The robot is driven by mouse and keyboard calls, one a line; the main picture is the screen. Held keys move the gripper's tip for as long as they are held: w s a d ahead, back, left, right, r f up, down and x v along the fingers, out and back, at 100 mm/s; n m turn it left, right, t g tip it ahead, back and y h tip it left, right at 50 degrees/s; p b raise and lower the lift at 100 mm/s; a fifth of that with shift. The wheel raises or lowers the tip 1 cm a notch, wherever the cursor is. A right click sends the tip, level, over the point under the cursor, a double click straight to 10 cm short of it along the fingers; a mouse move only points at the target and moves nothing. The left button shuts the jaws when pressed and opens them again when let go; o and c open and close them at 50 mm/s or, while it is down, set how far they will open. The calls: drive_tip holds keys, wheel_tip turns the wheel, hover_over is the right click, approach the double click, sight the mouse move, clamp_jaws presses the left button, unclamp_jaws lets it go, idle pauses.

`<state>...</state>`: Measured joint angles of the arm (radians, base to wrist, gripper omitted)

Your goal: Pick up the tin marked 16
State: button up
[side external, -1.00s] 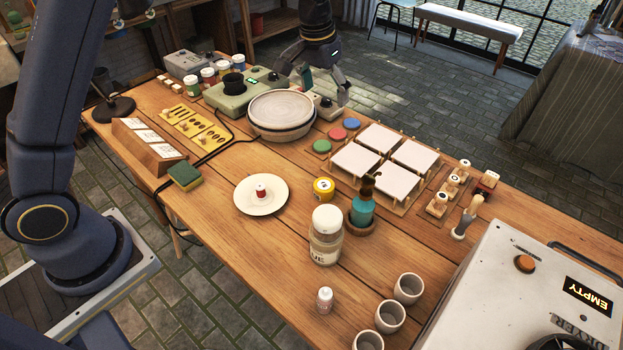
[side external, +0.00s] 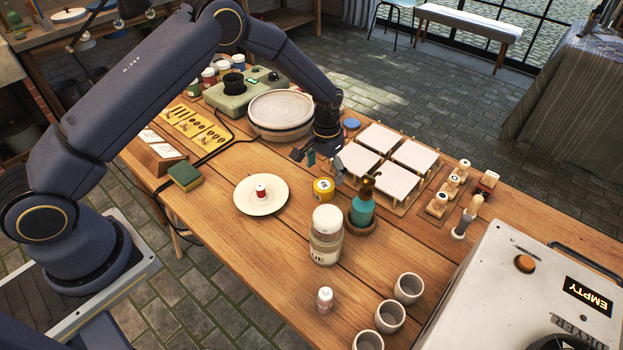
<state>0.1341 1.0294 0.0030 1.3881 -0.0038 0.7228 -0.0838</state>
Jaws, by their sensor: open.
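A small round yellow tin (side external: 323,190) with a pale lid stands on the wooden table (side external: 225,250), right of the cream plate (side external: 247,204). Its marking is too small to read, so I cannot tell whether it says 16. My gripper (side external: 319,166) is open and points down. It is just above and behind the tin in the side view, with its two fingers spread. Nothing shows between the fingers. I cannot tell the exact height gap to the tin.
A teal bottle (side external: 362,210) stands close right of the tin, and a cream jar (side external: 325,240) in front of it. A small red-and-white spool-like item (side external: 261,190) sits on the plate. White tiles (side external: 377,138) lie to the right; a turntable (side external: 281,110) stands behind.

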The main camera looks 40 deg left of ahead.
sight(324, 184)
wheel_tip(324, 184, down, 5)
drive_tip(key=shift+s+d+f, duration=0.1)
drive_tip(key=shift+d, duration=0.05)
drive_tip(key=c, duration=1.3)
drive_tip(key=shift+r, duration=0.25)
